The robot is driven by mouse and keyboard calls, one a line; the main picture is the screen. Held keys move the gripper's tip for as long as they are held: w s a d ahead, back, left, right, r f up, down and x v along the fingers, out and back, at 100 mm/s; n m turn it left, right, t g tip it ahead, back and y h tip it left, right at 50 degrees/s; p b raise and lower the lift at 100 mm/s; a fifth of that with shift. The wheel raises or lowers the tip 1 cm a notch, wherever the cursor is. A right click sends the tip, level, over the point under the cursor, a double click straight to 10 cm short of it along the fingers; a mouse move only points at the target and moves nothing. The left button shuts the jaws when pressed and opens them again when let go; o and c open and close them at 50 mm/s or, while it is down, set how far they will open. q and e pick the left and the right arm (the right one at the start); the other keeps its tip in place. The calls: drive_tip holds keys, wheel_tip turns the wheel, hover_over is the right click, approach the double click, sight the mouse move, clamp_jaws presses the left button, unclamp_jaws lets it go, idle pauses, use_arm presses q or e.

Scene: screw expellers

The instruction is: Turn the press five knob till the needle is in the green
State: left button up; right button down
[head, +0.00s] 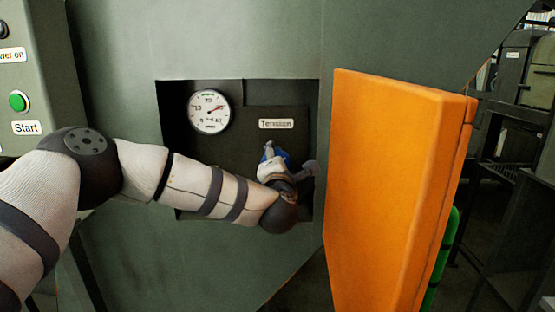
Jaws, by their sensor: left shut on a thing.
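The blue knob (282,155) sits in the dark recess below the "Tension" label (276,124), mostly hidden by my gripper. My left gripper (274,153) is shut on the knob, its arm reaching across the recess from the left. The round white gauge (208,111) is in the recess's upper left. My right gripper is not in view.
An open orange door (395,190) stands out just right of the recess, close to my gripper. A panel at the left carries a green Start button (18,102). Dark machinery stands at the far right. The recess edges surround my wrist.

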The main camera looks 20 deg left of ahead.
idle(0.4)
use_arm(q)
drive_tip(key=o, duration=1.2)
drive_tip(key=shift+c, duration=0.2)
drive_tip(key=v, duration=1.2)
